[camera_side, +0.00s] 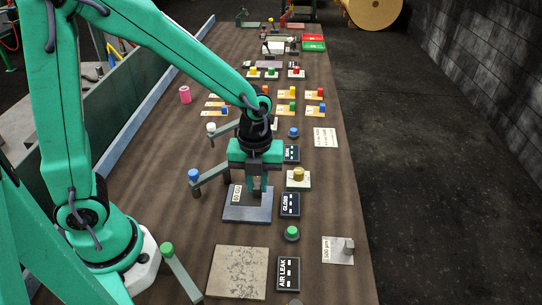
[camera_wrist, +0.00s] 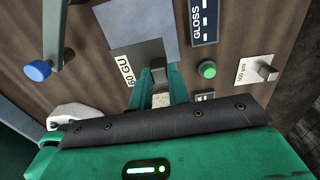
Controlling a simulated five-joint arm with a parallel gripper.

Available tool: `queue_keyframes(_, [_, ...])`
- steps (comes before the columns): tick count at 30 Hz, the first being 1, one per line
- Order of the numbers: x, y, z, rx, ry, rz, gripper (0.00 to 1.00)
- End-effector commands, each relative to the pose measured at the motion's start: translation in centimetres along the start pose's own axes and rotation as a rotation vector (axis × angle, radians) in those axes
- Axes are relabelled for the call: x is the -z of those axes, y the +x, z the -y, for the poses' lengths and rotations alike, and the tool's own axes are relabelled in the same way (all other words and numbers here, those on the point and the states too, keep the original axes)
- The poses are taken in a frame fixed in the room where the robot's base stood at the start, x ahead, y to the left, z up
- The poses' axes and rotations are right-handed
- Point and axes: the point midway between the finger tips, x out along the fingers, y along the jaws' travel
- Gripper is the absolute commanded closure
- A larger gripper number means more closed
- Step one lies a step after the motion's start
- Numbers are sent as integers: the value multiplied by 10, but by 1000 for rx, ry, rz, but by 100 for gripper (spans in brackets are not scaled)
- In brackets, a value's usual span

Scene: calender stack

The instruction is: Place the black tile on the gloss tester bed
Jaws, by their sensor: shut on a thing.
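The black tile (camera_side: 246,201) is a dark plate with a white "60 GU" label and a grey grip block. It also shows in the wrist view (camera_wrist: 145,51). My gripper (camera_side: 257,189) points down and is shut on the tile's grip block; its fingers show in the wrist view (camera_wrist: 158,79). The gloss tester bed (camera_side: 245,214) is a flat blue-grey plate beside the "GLOSS" sign. The tile overlaps the bed in both views, and bare bed (camera_wrist: 137,20) shows past it. I cannot tell whether the tile touches the bed.
The "GLOSS" sign (camera_side: 290,205) and a green button (camera_side: 291,233) are right of the bed. A blue-topped swing arm (camera_side: 194,177) stands at its left. A speckled plate (camera_side: 238,272) lies nearer the camera, and a "500 µm" plate (camera_side: 337,254) lies at right.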

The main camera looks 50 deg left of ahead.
Motion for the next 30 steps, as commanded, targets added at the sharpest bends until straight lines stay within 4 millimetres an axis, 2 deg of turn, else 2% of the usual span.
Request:
queue_keyframes(3, [-17,10,-2,-2,-3,-1,100])
queue_keyframes(9, [-29,17,-2,0,-1,0,100])
queue_keyframes(17, [-30,21,-2,0,1,0,100])
queue_keyframes(27, [-29,53,-2,-2,0,-1,100])
queue_keyframes(30, [-29,57,-2,0,0,0,100])
